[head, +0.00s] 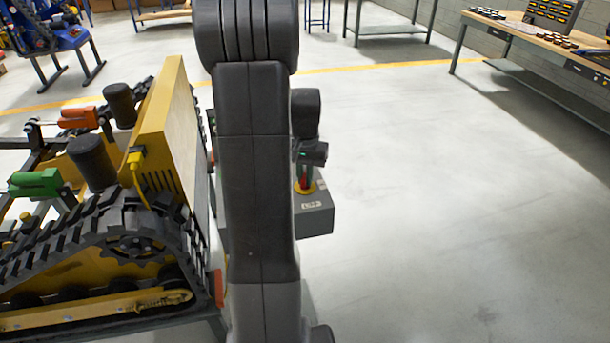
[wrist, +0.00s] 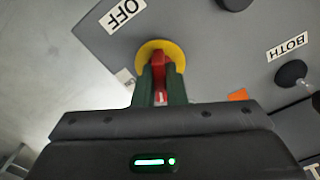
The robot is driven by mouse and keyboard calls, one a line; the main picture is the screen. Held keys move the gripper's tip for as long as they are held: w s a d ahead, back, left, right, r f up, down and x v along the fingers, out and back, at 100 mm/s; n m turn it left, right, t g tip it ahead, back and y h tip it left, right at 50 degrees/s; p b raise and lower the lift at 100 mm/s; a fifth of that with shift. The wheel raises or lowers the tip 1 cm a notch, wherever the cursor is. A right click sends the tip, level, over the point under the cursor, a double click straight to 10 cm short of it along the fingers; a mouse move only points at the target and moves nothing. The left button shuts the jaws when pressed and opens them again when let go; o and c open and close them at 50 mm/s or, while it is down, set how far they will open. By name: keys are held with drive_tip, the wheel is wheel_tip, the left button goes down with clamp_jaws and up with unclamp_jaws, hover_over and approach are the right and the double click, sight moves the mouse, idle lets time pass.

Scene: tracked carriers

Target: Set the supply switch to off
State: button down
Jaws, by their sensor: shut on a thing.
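The supply switch shows in the wrist view as a red handle (wrist: 159,60) on a round yellow plate (wrist: 175,50), fixed to a grey box (wrist: 220,30). An "OFF" label (wrist: 122,14) is on the box, up and left of the yellow plate. My gripper (wrist: 161,84) has its two dark green fingers shut on the red handle, one on each side. The handle lies in line with the fingers, so I cannot tell its setting. In the head view my gripper (head: 304,172) is at the red handle above the grey box (head: 319,220), partly behind my arm.
A black knob (wrist: 290,72) and a "BOTH" label (wrist: 287,47) sit on the box to the right. A yellow tracked carrier (head: 170,120) stands close on the left in the head view. A workbench (head: 530,35) is at the far right. The floor between is clear.

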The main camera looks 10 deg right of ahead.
sight(305, 175)
drive_tip(key=n, duration=0.5)
drive_tip(key=shift+n, duration=0.3)
drive_tip(key=shift+r, duration=0.1)
idle(0.3)
drive_tip(key=c, duration=1.5)
unclamp_jaws()
wheel_tip(305, 175, up, 14)
drive_tip(key=shift+f, duration=0.1)
drive_tip(key=shift+f, duration=0.15)
